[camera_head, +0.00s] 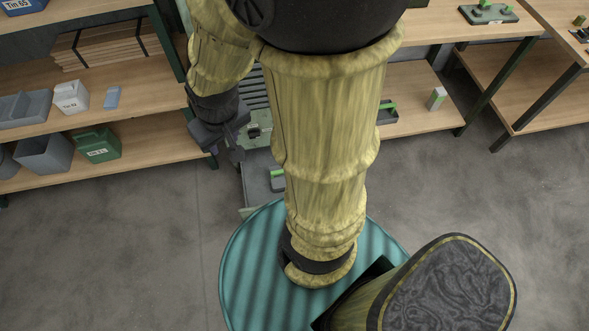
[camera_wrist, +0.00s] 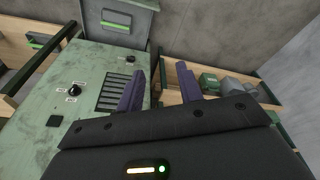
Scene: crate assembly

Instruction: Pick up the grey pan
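No single thing is clearly the grey pan. A dark grey tray-like thing with a green strip (camera_head: 388,117) lies on the low shelf right of my arm, partly hidden by it. Grey open containers (camera_head: 24,108) stand on the left shelf, with a larger grey bin (camera_head: 44,154) below. In the head view my gripper (camera_head: 235,157) hangs beside the left shelf's end, small and dark. In the wrist view its two fingers (camera_wrist: 160,78) are apart with nothing between them. Grey containers (camera_wrist: 238,89) show beyond the right finger on a shelf.
A pale green cabinet (camera_wrist: 65,75) with a knob and vent stands close to my gripper. A green box (camera_head: 98,145) and white box (camera_head: 71,96) stand on the left shelves. A workbench (camera_head: 430,25) stands behind my arm. Grey floor (camera_head: 130,240) is clear at the left.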

